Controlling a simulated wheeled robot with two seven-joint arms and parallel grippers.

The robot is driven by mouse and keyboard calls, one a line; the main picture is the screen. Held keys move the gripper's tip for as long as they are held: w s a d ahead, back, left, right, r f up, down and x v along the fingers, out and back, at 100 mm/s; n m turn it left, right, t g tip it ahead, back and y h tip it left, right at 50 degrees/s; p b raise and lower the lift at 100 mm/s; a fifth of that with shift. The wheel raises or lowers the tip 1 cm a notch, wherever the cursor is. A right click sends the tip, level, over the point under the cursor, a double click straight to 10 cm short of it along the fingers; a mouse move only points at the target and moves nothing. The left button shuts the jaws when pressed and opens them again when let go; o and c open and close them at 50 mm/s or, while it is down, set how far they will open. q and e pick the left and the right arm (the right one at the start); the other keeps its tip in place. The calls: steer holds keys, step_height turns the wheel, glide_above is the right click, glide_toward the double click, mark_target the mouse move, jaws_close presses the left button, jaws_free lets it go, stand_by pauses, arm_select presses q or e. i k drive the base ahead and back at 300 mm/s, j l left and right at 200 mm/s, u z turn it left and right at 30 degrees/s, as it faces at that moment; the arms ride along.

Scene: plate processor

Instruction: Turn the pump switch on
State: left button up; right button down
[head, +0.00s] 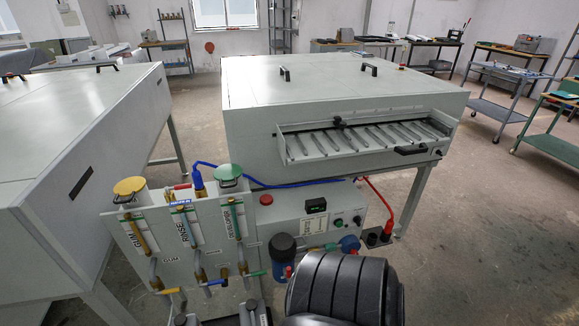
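A red button (266,199) sits at the panel's upper left. The labels are too small to read, so I cannot tell which control is the pump switch or how it is set. A black ribbed arm part of mine fills the bottom middle, just below the panel. Neither gripper can be made out.
Left of the panel stands a tank unit (185,240) with GUM, RINSE and DEVELOPER labels and coloured valve handles. A blue filter housing (283,255) stands in front of the panel. A red hose (384,205) runs down at the right.

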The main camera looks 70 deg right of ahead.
mark_target(357, 219)
steer(key=z, duration=2.75)
